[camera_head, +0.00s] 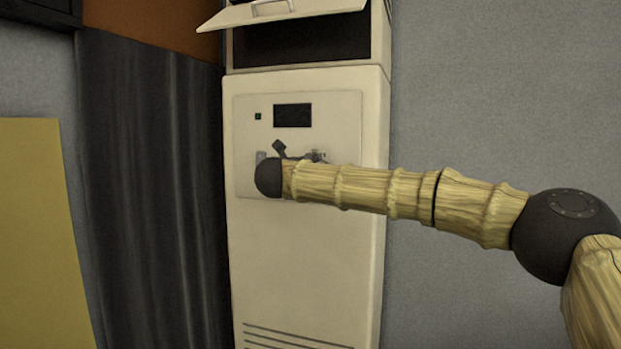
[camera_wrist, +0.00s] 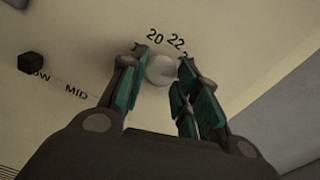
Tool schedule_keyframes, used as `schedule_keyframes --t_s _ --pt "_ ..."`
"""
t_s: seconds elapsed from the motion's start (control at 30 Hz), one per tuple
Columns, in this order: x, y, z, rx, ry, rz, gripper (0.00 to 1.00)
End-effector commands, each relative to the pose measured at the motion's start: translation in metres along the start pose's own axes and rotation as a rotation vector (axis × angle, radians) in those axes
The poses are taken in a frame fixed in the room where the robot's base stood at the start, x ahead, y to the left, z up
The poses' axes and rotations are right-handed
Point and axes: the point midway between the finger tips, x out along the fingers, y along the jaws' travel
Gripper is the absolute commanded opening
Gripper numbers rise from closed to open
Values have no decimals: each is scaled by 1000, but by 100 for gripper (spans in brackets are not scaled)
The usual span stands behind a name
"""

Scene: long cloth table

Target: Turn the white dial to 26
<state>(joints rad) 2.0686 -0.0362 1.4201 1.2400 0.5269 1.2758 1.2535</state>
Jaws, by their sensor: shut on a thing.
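The white dial (camera_wrist: 160,71) is a small round pale knob on the cream panel, seen between my fingers in the wrist view. My gripper (camera_wrist: 163,62) is shut on it, with one teal-padded finger on each side. The printed numbers 20 and 22 show just beyond the dial; another mark beside the right finger is mostly covered. I cannot make out a pointer on the dial. In the head view my gripper (camera_head: 297,155) is at the front panel (camera_head: 347,115) of a tall cream cabinet, and my arm hides the dial.
A black knob (camera_wrist: 30,64) stands left of the dial, near the printed word MID and a partly hidden label. A dark display (camera_head: 292,115) and small black square (camera_head: 257,116) sit higher on the panel. An open flap (camera_head: 285,11) juts out above. A dark curtain (camera_head: 150,190) hangs left.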

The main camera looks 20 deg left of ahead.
Motion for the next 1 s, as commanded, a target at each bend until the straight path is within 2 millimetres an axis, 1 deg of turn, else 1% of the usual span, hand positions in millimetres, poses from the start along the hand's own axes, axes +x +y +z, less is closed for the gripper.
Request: schedule_keyframes --t_s 0.03,0.2,0.43,0.63,1.0 --pt "0 3 -8 36 5 1 8" --pt "0 4 -8 155 5 1 8" --pt "0 4 -6 263 5 1 8" --pt "0 4 -5 307 5 1 8" --pt "0 4 -4 317 5 2 8"
